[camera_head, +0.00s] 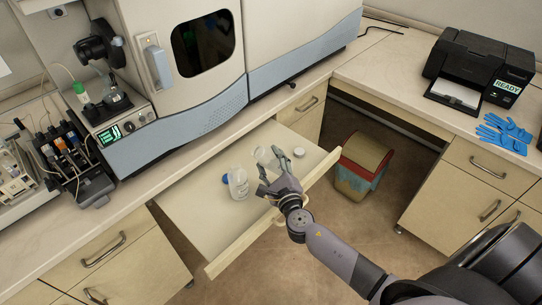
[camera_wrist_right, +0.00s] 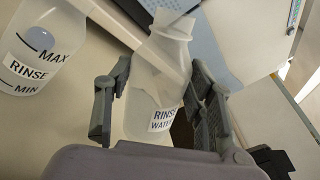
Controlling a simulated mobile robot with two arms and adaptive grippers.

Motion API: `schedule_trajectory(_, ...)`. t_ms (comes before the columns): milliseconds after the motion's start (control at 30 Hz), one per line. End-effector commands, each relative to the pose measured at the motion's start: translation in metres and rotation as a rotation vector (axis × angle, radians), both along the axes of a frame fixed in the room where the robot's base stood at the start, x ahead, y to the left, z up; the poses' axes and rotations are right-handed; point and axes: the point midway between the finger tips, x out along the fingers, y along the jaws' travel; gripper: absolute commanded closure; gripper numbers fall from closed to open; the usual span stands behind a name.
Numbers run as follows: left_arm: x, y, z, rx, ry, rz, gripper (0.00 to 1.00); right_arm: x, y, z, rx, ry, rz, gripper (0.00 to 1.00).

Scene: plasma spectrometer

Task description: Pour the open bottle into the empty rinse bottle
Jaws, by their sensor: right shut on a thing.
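My right gripper (camera_head: 272,178) is shut on a translucent white bottle (camera_head: 265,158) over the open drawer. In the right wrist view this bottle (camera_wrist_right: 158,75) stands between the two fingers (camera_wrist_right: 155,108), its label reads "RINSE WATER", and its neck shows no cap. In the head view it leans a little to the left. A second translucent bottle (camera_head: 238,185), the rinse bottle, stands in the drawer left of my gripper. In the right wrist view this bottle (camera_wrist_right: 35,50) shows "MAX", "RINSE" and "MIN" marks; its top is cut off. My left gripper is out of view.
The pulled-out drawer (camera_head: 190,205) also holds a blue round thing (camera_head: 226,178) by the rinse bottle, a white round lid (camera_head: 242,154) and a small grey lid (camera_head: 299,152). The spectrometer (camera_head: 180,125) stands behind. A bin (camera_head: 362,165) stands right of the drawer.

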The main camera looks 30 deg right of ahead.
Motion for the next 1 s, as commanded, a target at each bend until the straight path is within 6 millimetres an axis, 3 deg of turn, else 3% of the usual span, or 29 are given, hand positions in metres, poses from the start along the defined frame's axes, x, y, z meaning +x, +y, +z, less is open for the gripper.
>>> schedule_trajectory(33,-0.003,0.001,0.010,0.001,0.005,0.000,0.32,0.001,0.002,0.007,-0.038,0.007,0.000,0.81)
schedule_trajectory(600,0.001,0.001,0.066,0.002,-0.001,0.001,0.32,0.004,0.020,0.013,-0.501,0.086,-0.001,0.81)
schedule_trajectory(1000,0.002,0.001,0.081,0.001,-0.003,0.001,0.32,0.005,0.026,0.011,-0.669,0.115,0.000,0.81)
